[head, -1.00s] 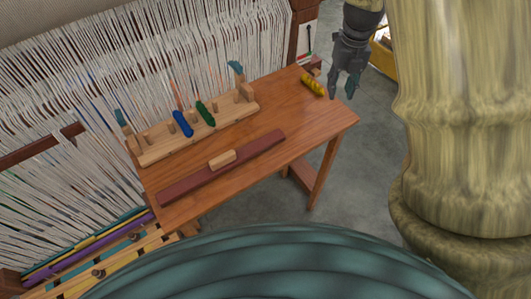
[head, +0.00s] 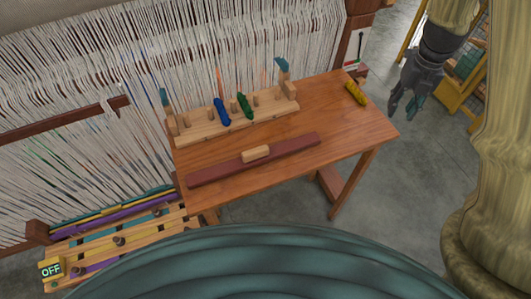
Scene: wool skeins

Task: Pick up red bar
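The red bar (head: 220,174) is a long dark red strip lying along the near edge of the wooden table (head: 345,125). A small light wooden handle block (head: 256,154) sits on its middle. My gripper (head: 401,110) hangs pointing down beyond the table's right edge, well to the right of the bar. Its fingers look apart, with nothing between them.
A wooden peg rack (head: 200,130) holding a blue skein (head: 222,112) and a green skein (head: 245,106) stands behind the bar. A yellow skein (head: 356,93) lies at the table's far right. A loom's white threads (head: 130,60) rise behind. A slatted bench (head: 130,240) with an "OFF" sign (head: 51,270) is lower left.

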